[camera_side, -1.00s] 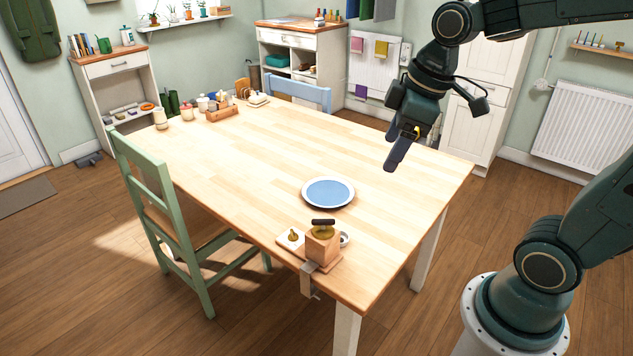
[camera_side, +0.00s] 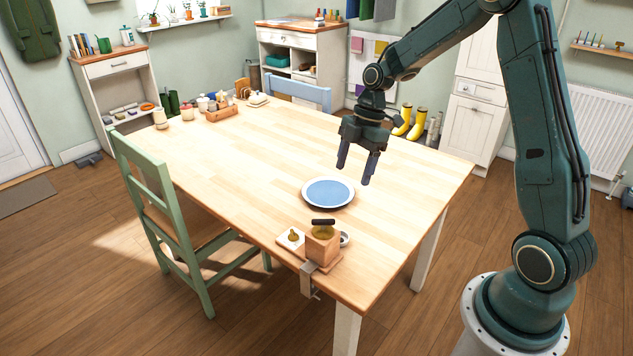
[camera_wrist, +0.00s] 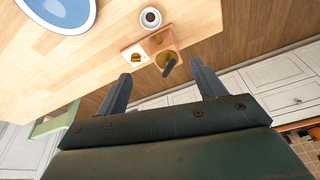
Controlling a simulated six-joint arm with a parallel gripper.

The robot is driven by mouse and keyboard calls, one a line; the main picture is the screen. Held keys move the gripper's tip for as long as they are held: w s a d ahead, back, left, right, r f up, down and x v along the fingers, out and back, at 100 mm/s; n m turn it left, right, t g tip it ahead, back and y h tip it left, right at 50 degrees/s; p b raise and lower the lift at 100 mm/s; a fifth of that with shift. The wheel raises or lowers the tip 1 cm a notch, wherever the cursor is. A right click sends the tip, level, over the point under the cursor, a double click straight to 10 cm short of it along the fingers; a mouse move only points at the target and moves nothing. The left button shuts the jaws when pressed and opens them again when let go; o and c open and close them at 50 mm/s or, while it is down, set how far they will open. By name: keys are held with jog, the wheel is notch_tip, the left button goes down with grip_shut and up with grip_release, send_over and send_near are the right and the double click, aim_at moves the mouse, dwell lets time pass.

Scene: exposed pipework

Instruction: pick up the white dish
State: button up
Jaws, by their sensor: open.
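A small round white dish (camera_side: 345,239) sits on the table beside a wooden block, partly hidden by it in the side view. In the wrist view the white dish (camera_wrist: 150,18) shows whole near the top, with a dark middle. A larger plate (camera_side: 328,192), blue inside with a white rim, lies further in on the table; part of this plate (camera_wrist: 65,12) shows at the wrist view's top left. My gripper (camera_side: 354,176) is open and empty, pointing down above the table, beyond and right of the plate. Its two fingers are apart in the wrist view (camera_wrist: 161,72).
The wooden block (camera_side: 322,246) with a dark handle is by the table's near corner, with a metal clamp (camera_side: 308,281) at the edge. A small white board (camera_side: 291,240) with a greenish item lies left of it. The table's middle (camera_side: 240,150) is clear.

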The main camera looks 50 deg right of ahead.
jog(key=w+d+f+n+y, duration=0.1)
jog(key=d+f+n, duration=0.2)
jog(key=f, duration=0.4)
jog(key=shift+w+d+f+g, duration=0.25)
jog(key=shift+d+f+g, duration=0.05)
jog(key=shift+f, duration=0.05)
jog(key=shift+f, duration=0.1)
send_over(345, 236)
jog(key=shift+w+d+f, duration=0.1)
jog(key=shift+f, duration=3.75)
jog(key=shift+x, duration=2.6)
jog(key=c, duration=1)
